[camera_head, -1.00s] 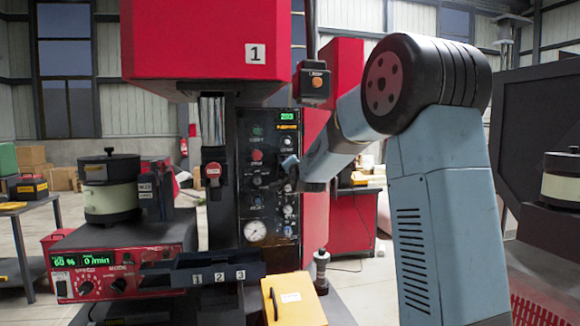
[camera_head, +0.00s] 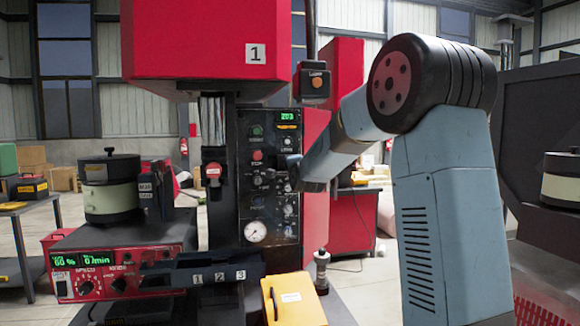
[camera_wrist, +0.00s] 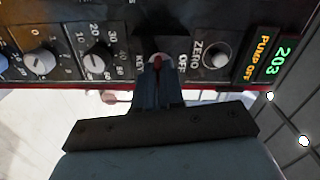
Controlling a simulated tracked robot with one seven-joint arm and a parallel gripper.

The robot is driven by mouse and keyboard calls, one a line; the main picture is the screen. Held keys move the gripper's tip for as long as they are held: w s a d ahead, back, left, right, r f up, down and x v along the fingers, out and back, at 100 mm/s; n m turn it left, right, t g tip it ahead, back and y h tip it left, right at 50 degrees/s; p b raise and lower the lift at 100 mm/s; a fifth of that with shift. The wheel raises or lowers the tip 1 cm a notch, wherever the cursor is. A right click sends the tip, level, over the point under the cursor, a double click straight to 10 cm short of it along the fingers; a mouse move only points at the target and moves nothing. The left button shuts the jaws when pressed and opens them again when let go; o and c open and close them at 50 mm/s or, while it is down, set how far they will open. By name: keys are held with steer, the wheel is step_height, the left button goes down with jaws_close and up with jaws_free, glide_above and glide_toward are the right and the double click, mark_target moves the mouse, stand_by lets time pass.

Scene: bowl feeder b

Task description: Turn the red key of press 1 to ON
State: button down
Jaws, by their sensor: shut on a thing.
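The control panel (camera_head: 270,215) of press 1 (camera_head: 200,45) stands at the centre of the head view, below the red hood marked 1. In the wrist view, the red key (camera_wrist: 157,62) sits in a round pale lock between the labels KEY and OFF. My gripper (camera_wrist: 158,70) is shut on the red key, its blue-grey fingers hiding most of it. An ON mark does not show. In the head view my gripper (camera_head: 291,163) is at the panel's right part, and the key is hidden there.
Several knobs sit in the key's row, including a timer-like dial (camera_wrist: 97,62) and the ZERO knob (camera_wrist: 216,56). A gauge (camera_head: 255,232), numbered dark tray (camera_head: 218,265) and yellow box (camera_head: 292,298) are lower down.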

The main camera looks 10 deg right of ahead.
steer(key=m, duration=0.3)
steer(key=c, duration=1.2)
jaws_free()
steer(key=shift+o, duration=0.2)
steer(key=shift+s, duration=0.1)
steer(key=s, duration=0.6)
steer(key=shift+s, duration=0.4)
